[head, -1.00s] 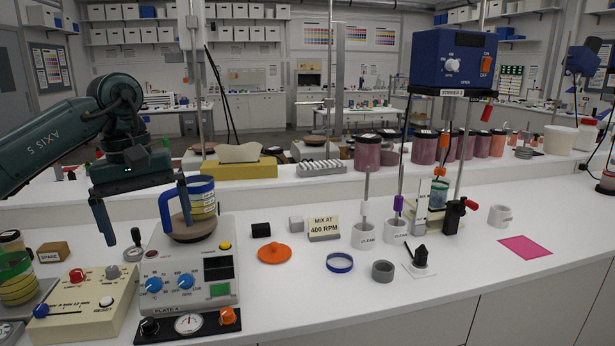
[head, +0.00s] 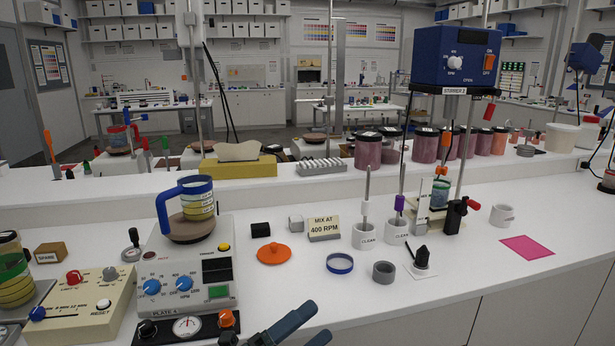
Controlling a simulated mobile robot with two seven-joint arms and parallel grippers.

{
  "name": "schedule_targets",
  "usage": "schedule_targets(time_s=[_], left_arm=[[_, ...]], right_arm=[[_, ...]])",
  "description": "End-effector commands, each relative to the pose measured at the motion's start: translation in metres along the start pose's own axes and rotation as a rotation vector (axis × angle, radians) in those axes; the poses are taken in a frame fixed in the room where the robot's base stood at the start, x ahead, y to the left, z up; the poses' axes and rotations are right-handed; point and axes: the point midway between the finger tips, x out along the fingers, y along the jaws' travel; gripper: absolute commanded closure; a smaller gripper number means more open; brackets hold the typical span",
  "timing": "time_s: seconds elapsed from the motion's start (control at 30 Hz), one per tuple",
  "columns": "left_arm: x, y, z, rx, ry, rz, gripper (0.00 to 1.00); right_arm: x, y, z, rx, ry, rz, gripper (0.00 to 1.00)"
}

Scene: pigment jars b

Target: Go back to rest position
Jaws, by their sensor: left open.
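My left gripper (head: 312,322) shows only in part at the bottom edge of the head view, in front of the bench's front edge. Its jaws are open and I see nothing between them. Its arm is mostly out of the picture. My right gripper is not in the picture.
On the white bench are an orange lid (head: 274,253), a blue ring (head: 339,263), a grey ring (head: 383,271), two white "clean" pots (head: 366,237), a stirrer (head: 455,58) and a pink sheet (head: 527,247). A cream control box (head: 85,305) is at left. The bench's right front is clear.

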Motion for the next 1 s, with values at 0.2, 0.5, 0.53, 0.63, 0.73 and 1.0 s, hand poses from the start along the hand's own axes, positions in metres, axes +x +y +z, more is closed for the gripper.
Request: schedule_targets(time_s=[0.2, 0.5, 0.53, 0.63, 0.73, 1.0], left_arm=[[-0.1, 0.07, 0.002, -0.761, -0.556, 0.166, 0.0], [-0.253, 0.132, -0.067, -1.505, -1.225, 0.271, 0.0], [-0.261, 0.134, -0.073, -1.541, -1.264, 0.274, 0.0], [-0.28, 0.136, -0.086, -1.62, -1.352, 0.278, 0.0], [-0.287, 0.137, -0.092, -1.649, -1.384, 0.28, 0.0], [-0.286, 0.138, -0.092, -1.649, -1.384, 0.281, 0.0]], right_arm=[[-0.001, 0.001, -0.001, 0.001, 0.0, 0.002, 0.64], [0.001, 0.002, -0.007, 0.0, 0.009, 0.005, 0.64], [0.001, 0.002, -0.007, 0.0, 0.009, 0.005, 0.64], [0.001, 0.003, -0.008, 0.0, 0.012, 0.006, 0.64], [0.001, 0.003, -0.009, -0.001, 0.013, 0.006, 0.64], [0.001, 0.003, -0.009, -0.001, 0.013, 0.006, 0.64]])
